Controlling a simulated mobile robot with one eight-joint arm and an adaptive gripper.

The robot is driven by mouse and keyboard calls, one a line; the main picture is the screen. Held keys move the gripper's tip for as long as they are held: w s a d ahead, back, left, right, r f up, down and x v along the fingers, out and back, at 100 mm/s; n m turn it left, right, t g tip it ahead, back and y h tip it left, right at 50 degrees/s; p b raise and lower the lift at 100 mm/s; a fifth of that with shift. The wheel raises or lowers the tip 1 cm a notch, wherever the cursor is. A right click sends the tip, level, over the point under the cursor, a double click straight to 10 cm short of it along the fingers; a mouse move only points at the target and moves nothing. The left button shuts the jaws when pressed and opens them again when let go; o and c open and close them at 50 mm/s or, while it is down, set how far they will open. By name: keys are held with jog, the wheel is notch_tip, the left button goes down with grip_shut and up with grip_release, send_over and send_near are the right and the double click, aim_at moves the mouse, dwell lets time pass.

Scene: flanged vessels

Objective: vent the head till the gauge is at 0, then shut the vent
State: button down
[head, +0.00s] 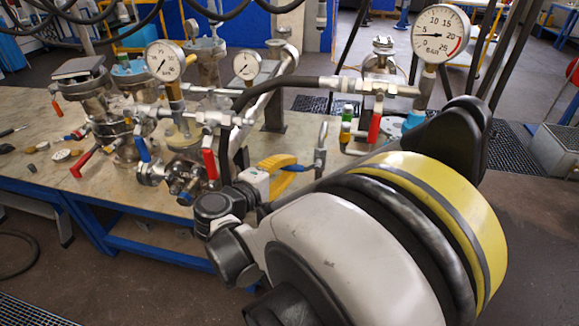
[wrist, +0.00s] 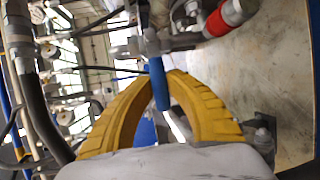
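My gripper (head: 297,165) has yellow fingers and is at the front right edge of the bench. In the wrist view, its fingers (wrist: 162,76) close in on both sides of a blue lever handle (wrist: 159,88) and appear to be shut on it. The large gauge (head: 440,34) at upper right has its needle pointing left, near the 5 mark. Two smaller gauges, left (head: 165,61) and middle (head: 247,65), are too small to read surely. Which gauge belongs to the vented head, and whether the blue lever is its vent, I cannot tell.
Flanged vessels stand on the bench (head: 30,110), with red levers (head: 209,163) (head: 375,122) and another blue lever (head: 142,148) on their valves. A black hose (head: 290,82) arches between fittings. Loose small parts lie at the bench's left. Black cables hang at the top.

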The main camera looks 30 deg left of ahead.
aim_at(298, 165)
jog(key=shift+r, duration=0.1)
jog(key=shift+d+r+m+g+y+p, duration=0.1)
jog(key=shift+r+m+g+y+p, duration=0.3)
jog(key=shift+r+m+p, duration=0.45)
jog(key=shift+d+r+m+g+y+p, duration=0.3)
jog(key=shift+r+m+y+p, duration=0.1)
jog(key=shift+r+m+p, duration=0.4)
jog(key=r+m+y+p, duration=0.1)
jog(key=d+r+m+g+y+p, duration=0.1)
jog(key=m, duration=0.1)
jog(key=shift+w+d, duration=0.25)
jog(key=shift+w+d+r+m+g+y, duration=0.25)
jog(key=shift+d+m+y, duration=0.5)
jog(key=shift+m, duration=0.2)
jog(key=shift+w+d+r+m+g+y, duration=0.15)
jog(key=shift+d+r+m+y, duration=0.1)
jog(key=shift+d+m+y, duration=0.65)
jog(key=shift+w+d+r+m+g+y, duration=0.15)
jog(key=shift+d+r+m+g+y, duration=0.1)
jog(key=shift+d+m+y, duration=0.6)
jog(key=shift+a+m, duration=0.15)
jog(key=shift+m, duration=0.1)
